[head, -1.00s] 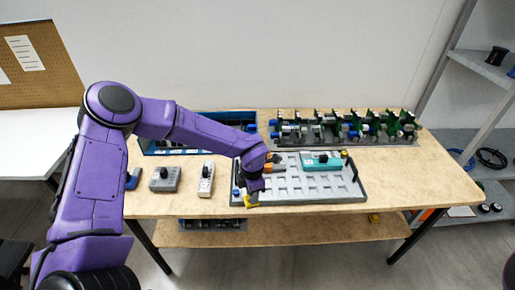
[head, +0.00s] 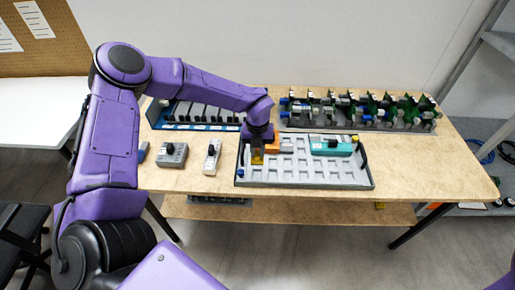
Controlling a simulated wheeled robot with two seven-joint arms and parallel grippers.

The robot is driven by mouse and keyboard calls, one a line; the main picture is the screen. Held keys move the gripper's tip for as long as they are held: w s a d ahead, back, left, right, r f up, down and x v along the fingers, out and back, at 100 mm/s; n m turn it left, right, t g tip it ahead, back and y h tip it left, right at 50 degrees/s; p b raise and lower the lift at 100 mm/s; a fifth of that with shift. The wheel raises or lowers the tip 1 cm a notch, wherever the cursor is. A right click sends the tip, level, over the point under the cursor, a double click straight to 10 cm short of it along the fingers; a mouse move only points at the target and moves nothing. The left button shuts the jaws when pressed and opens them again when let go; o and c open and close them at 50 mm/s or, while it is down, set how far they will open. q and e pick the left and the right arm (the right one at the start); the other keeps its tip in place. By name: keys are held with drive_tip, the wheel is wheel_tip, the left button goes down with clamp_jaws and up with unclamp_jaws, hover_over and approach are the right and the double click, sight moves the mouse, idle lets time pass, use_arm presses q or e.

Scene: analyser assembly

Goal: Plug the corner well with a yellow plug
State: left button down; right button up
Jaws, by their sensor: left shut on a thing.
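The grey tray (head: 300,185) with rows of square wells lies at the table's front middle. My left gripper (head: 257,159) points down over the left part of the tray, shut on a small yellow piece, which looks like the yellow plug (head: 257,161). I cannot tell whether the plug touches a well. A blue plug (head: 241,173) sits at the tray's front left. A small yellow piece (head: 355,138) shows at the tray's back right corner. My right gripper is out of view.
An orange block (head: 273,142) and a teal module (head: 331,147) are in the tray. Grey (head: 172,154) and white (head: 212,157) modules stand left of it. Behind are a blue rack (head: 190,126) and a rack of green boards (head: 360,112). The table's right end is clear.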

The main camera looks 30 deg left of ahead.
use_arm(q)
drive_tip(key=shift+f+b, duration=2.65)
drive_tip(key=shift+f, duration=1.05)
drive_tip(key=shift+f+b, duration=0.25)
drive_tip(key=shift+b, duration=0.1)
drive_tip(key=c, duration=0.9)
unclamp_jaws()
drive_tip(key=shift+c, duration=0.2)
drive_tip(key=c, duration=0.4)
drive_tip(key=shift+o, duration=0.2)
drive_tip(key=shift+r+p, duration=1.35)
drive_tip(key=shift+r, duration=0.65)
